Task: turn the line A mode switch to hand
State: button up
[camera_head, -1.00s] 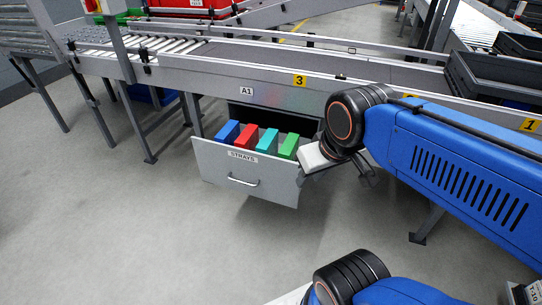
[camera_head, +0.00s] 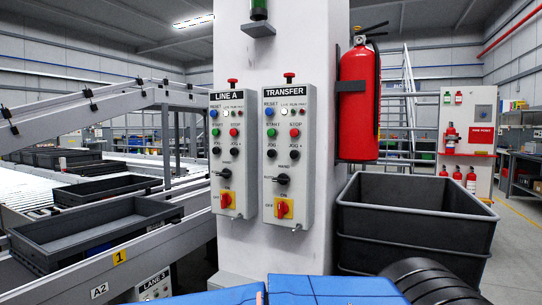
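The LINE A control box (camera_head: 243,190) is a light grey panel on the white column, left of the TRANSFER box. Its mode switch (camera_head: 226,173) is a small black knob below the two JOG buttons and above a red and yellow rotary switch (camera_head: 226,200). Tiny labels stand around the knob; which one it points at is too small to tell. My gripper is not in view. Only blue and black parts of my arm show along the bottom edge, below the boxes.
The similar TRANSFER box (camera_head: 305,190) is close on the right, with its own black knob (camera_head: 283,179). A red fire extinguisher (camera_head: 358,105) hangs on the column's right side. Dark stacked bins (camera_head: 415,225) stand at lower right. A conveyor with black trays (camera_head: 90,235) runs at left.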

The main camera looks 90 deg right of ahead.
aim_at(226, 173)
jog(key=z, duration=2.65)
